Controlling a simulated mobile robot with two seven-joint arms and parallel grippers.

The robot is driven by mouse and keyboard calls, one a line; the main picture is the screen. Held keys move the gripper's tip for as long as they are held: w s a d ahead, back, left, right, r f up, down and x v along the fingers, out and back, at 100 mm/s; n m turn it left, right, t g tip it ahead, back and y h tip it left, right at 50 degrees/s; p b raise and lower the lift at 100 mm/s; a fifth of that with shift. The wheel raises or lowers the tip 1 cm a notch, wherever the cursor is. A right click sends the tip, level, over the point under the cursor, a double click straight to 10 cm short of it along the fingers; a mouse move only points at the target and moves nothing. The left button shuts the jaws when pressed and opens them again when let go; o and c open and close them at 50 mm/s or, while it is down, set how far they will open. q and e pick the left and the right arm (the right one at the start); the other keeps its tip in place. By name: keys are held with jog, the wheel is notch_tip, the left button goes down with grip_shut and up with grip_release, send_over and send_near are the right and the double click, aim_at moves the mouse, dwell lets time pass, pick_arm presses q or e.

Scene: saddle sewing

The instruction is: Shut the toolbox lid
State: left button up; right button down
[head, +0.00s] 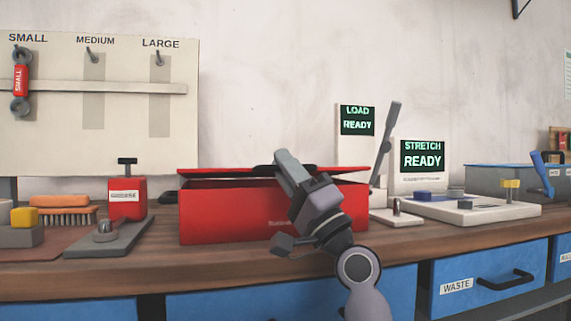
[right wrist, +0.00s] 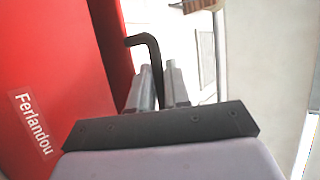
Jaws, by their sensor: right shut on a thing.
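The red toolbox (head: 225,224) stands on the bench in the middle of the head view. Its red lid (head: 345,170) is low over the box, with a dark gap still showing under its front edge. My right gripper (head: 281,160) is at the lid's front edge, shut on the black handle (right wrist: 152,55), which passes between the two fingers in the right wrist view (right wrist: 160,85). The box front with its label (right wrist: 35,122) fills the left of that view. My left gripper is not in view.
A red device on a grey base (head: 125,200) and a brush (head: 62,208) stand left of the toolbox. A white load station with an upright lever (head: 385,145) and a stretch station (head: 465,208) stand to its right. Blue drawers (head: 485,283) are below the bench.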

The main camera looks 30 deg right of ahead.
jog(key=shift+f, duration=0.2)
jog(key=c, duration=1.4)
grip_release()
jog(key=shift+c, duration=0.2)
pick_arm(q)
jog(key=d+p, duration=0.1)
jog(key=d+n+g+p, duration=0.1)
jog(key=p, duration=0.1)
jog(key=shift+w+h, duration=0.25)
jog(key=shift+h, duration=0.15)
pick_arm(e)
jog(key=s+d, duration=0.4)
jog(key=s, duration=0.8)
jog(key=shift+d+f, duration=0.15)
jog(key=shift+f, duration=0.2)
